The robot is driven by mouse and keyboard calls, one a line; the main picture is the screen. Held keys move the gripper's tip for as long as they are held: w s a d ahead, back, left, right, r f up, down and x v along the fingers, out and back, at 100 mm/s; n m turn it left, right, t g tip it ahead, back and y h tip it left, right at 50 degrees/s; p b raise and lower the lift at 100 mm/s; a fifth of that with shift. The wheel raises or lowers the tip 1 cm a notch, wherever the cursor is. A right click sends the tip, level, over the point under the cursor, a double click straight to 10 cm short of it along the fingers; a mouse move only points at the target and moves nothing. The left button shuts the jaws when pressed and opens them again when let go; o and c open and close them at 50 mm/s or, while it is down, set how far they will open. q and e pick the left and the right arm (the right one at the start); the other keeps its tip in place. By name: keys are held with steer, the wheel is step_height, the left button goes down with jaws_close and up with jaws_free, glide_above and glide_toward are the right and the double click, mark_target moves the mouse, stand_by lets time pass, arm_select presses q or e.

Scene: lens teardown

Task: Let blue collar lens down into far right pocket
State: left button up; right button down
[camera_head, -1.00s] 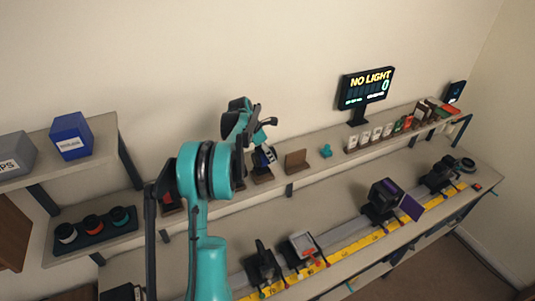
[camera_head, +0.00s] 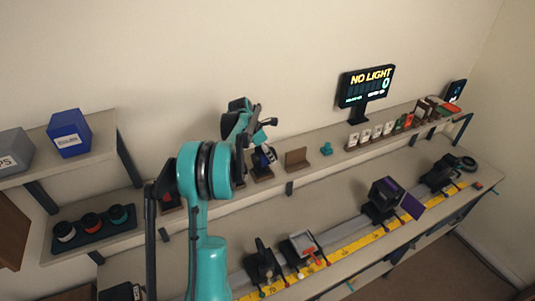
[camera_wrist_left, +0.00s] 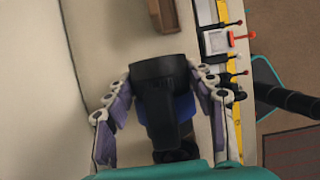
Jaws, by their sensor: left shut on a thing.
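The blue collar lens (camera_wrist_left: 158,78) is a black barrel with some blue showing at its right side in the left wrist view. My left gripper (camera_wrist_left: 162,82) is shut on it, one purple-padded finger on each side. In the head view the lens (camera_head: 264,158) shows blue and dark just above or at a brown wooden pocket (camera_head: 262,176) on the long shelf; I cannot tell whether it touches. Another brown pocket (camera_head: 297,160) stands to its right and looks empty; it also shows in the left wrist view (camera_wrist_left: 163,16). My right gripper is not in view.
A small teal object (camera_head: 326,149) and a row of small cards stand farther right on the shelf, by the NO LIGHT display (camera_head: 366,86). Below runs a rail with a yellow scale (camera_head: 350,249) and several mounts. A tray (camera_head: 95,236) with three lenses is at the left.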

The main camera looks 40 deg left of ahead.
arm_select(q)
steer(key=shift+f+b, duration=0.6)
steer(key=shift+f, duration=0.1)
steer(key=o, duration=1.6)
steer(key=shift+o, duration=0.2)
steer(key=v, duration=1.2)
steer(key=shift+s, duration=0.1)
